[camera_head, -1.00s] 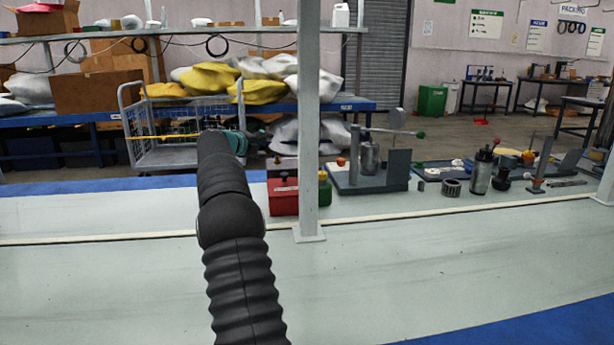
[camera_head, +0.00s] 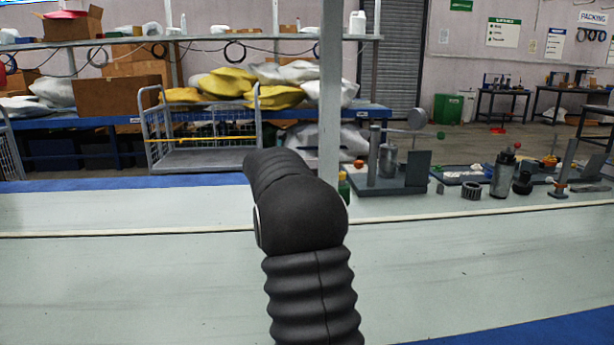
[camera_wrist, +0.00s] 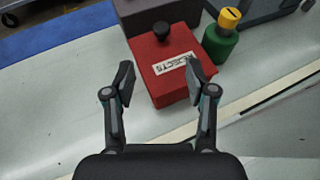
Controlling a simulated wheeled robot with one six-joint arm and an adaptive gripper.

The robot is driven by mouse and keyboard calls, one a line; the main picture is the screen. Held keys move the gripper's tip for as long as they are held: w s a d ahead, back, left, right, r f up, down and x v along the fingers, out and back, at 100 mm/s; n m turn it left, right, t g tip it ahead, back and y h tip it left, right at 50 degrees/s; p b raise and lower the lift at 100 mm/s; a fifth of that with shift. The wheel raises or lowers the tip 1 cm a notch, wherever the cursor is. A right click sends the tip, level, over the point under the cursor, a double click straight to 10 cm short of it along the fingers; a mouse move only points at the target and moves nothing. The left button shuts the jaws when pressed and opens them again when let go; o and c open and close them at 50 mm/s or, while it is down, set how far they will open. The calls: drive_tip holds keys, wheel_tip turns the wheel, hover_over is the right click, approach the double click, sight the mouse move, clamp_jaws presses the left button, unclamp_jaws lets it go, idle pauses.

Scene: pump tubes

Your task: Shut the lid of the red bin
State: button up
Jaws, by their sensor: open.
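The red bin (camera_wrist: 165,80) shows in the wrist view, at upper middle. It carries a white "REJECTS" label (camera_wrist: 174,65) and a black knob (camera_wrist: 161,30) near its far side. I cannot tell from this angle how far its lid is open or shut. My gripper (camera_wrist: 161,82) is open and empty. In the wrist view its two fingers appear on either side of the bin's near part, with the knob beyond them; contact is not clear. In the head view my arm hides the bin and my gripper.
A green bottle with a yellow cap (camera_wrist: 222,38) stands right of the bin. A dark grey box (camera_wrist: 155,10) is just behind it. A post (camera_head: 330,95) rises beside my arm. A grey fixture (camera_head: 390,172) and parts lie right. The near bench (camera_head: 130,280) is clear.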

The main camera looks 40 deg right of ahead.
drive_tip(key=p+x, duration=0.2)
drive_tip(key=x, duration=1.1)
drive_tip(key=shift+s, duration=0.15)
clamp_jaws()
